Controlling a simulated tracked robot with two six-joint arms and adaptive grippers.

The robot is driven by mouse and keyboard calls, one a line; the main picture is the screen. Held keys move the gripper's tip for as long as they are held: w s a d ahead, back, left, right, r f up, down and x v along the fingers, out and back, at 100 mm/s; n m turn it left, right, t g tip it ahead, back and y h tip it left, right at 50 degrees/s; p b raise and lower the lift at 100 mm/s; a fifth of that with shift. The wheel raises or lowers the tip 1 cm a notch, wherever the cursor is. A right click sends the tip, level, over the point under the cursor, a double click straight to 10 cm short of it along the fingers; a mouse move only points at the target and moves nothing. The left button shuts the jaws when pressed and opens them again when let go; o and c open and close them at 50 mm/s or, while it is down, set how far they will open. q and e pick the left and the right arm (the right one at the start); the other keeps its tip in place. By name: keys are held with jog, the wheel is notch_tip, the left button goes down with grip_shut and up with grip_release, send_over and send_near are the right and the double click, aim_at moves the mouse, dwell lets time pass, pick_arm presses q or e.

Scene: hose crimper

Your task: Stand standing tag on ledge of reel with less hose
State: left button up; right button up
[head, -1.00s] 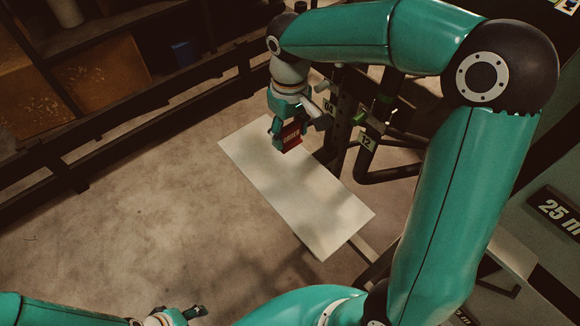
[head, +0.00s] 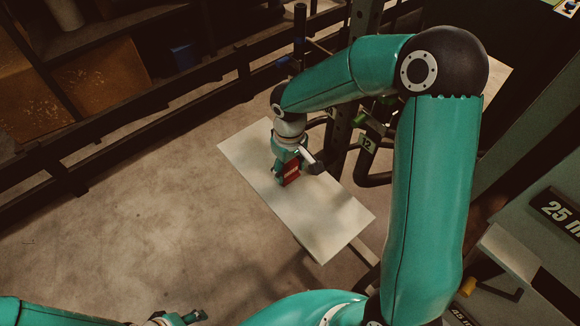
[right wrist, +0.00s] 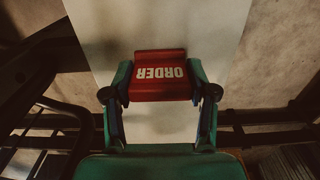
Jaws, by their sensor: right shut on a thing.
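The red tag with white "ORDER" lettering (head: 291,173) is held in my right gripper (head: 286,172) over the pale board (head: 325,222). In the right wrist view the tag (right wrist: 160,76) sits between both fingers of the right gripper (right wrist: 161,92), its lettering upside down, with the pale board (right wrist: 215,35) behind it. I cannot tell whether the tag touches the board. My left gripper (head: 190,317) shows only in part at the bottom edge, and its jaws are unclear. No hose reel can be made out clearly.
A "25 m" sign (head: 560,212) is at the right, and a partly hidden "45 m" sign (head: 461,315) is lower right. A dark rack with a "12" label (head: 367,143) stands just behind the board. A dark rail (head: 140,128) runs along the left. The board is otherwise clear.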

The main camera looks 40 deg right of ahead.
jog(key=o, duration=0.9)
